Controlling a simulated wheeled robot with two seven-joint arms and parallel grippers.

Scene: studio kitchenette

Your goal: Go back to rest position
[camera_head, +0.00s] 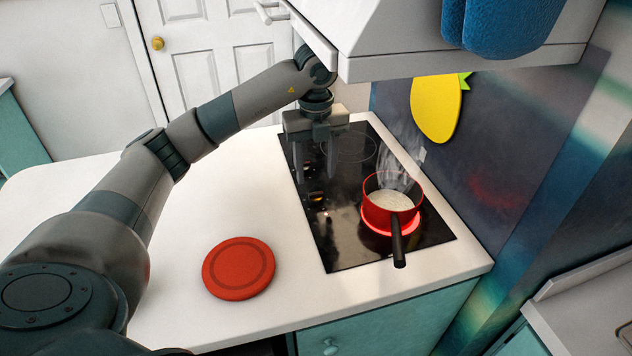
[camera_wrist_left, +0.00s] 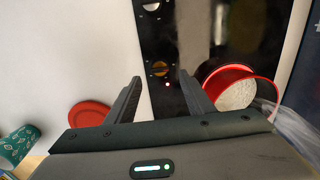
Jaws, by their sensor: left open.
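My left gripper (camera_head: 315,160) is open and empty above the left edge of the black cooktop (camera_head: 345,238), its fingers pointing down. Its two fingers (camera_wrist_left: 158,98) stand apart in the left wrist view with nothing between them. A red saucepan (camera_head: 388,213) with a white content and a dark handle sits on the front right burner, which glows red. Steam rises from it. The saucepan also shows at the right in the left wrist view (camera_wrist_left: 212,78), partly behind a finger. My right gripper is in neither view.
A round red mat or lid (camera_head: 238,268) lies on the white counter (camera_head: 185,225); it also shows in the left wrist view (camera_wrist_left: 88,114). A white range hood (camera_head: 400,62) hangs close above the gripper. A blue mitt (camera_head: 500,28) and yellow fruit-shaped item (camera_head: 435,108) are at the upper right.

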